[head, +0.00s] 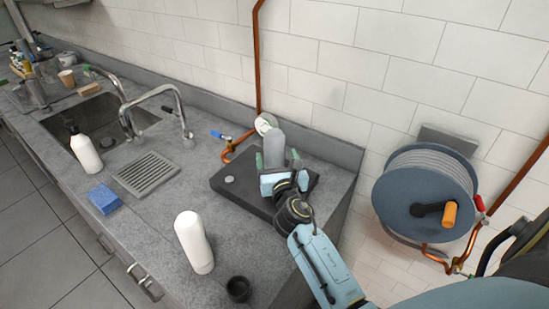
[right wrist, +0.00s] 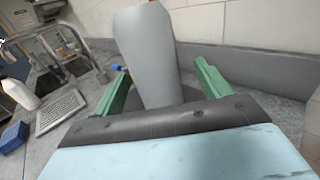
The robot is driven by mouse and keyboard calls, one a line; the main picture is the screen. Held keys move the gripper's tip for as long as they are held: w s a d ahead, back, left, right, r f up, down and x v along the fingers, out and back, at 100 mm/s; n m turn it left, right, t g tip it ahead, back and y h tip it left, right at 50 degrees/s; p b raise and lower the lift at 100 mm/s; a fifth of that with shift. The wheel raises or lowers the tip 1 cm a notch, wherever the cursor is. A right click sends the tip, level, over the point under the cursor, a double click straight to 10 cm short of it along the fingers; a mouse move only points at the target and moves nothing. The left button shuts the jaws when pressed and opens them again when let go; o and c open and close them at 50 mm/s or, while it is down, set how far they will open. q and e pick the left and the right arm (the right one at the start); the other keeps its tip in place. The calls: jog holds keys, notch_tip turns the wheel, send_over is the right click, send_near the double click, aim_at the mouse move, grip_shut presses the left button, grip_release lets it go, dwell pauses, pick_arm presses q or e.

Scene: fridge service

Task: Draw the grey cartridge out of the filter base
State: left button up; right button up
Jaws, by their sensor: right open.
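The grey cartridge (head: 274,143) stands upright at the dark filter base (head: 228,200) on the counter. In the right wrist view the cartridge (right wrist: 148,50) rises between the two green fingers, with visible gaps on both sides. My right gripper (head: 277,160) is open around the cartridge, low on its body. The fingers (right wrist: 162,80) do not appear to touch it. The cartridge's lower end is hidden behind the gripper. My left gripper is not in view.
A white bottle-shaped cylinder (head: 194,243) and a small black cup (head: 238,288) stand at the counter's front. A blue sponge (head: 104,199), soap bottle (head: 84,149), drain grate (head: 146,175) and sink lie left. A blue-handled tap (head: 220,135) and copper pipe are close behind. A hose reel (head: 425,200) hangs right.

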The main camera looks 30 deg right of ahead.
jog(key=x, duration=0.4)
jog(key=shift+a, duration=0.2)
jog(key=c, duration=1.4)
